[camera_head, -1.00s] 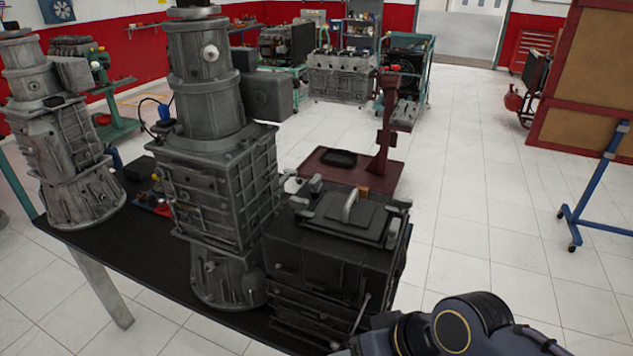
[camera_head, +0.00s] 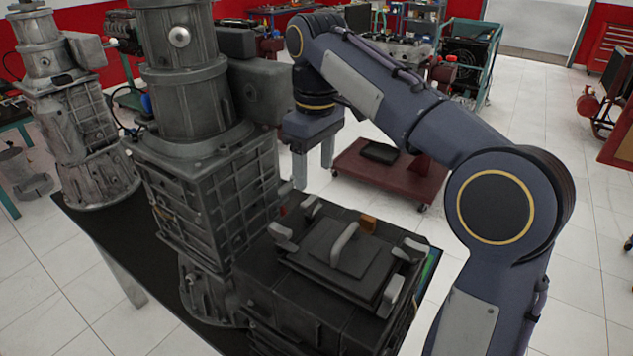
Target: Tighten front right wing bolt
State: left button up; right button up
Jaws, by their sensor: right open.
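A dark metal box (camera_head: 320,315) stands on the table's near end. Its lid (camera_head: 340,262) has a grey handle (camera_head: 345,244) in the middle and wing bolts around the edge. The wing bolt nearest me on the right (camera_head: 390,297) stands at the lid's right edge, with another (camera_head: 413,250) behind it. Two more show on the left side, one nearer (camera_head: 283,237) and one farther (camera_head: 312,207). My right gripper (camera_head: 313,172) points down, open and empty, above and beyond the lid's far left side, apart from the bolts. My left gripper is out of view.
A tall grey gearbox (camera_head: 200,170) stands close to the left of the box, near my right gripper. A similar one (camera_head: 85,130) stands farther left. A dark red wheeled stand (camera_head: 385,172) is on the floor beyond.

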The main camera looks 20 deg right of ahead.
aim_at(310, 199)
jog(key=shift+w+a+r, duration=0.15)
jog(key=shift+w+a, duration=0.05)
jog(key=shift+w, duration=0.2)
jog(key=shift+a, duration=0.2)
notch_tip(310, 199, down, 7)
jog(key=shift+s+f+b, duration=0.1)
jog(key=shift+f+b, duration=0.1)
jog(key=shift+b, duration=0.3)
jog(key=c, duration=1)
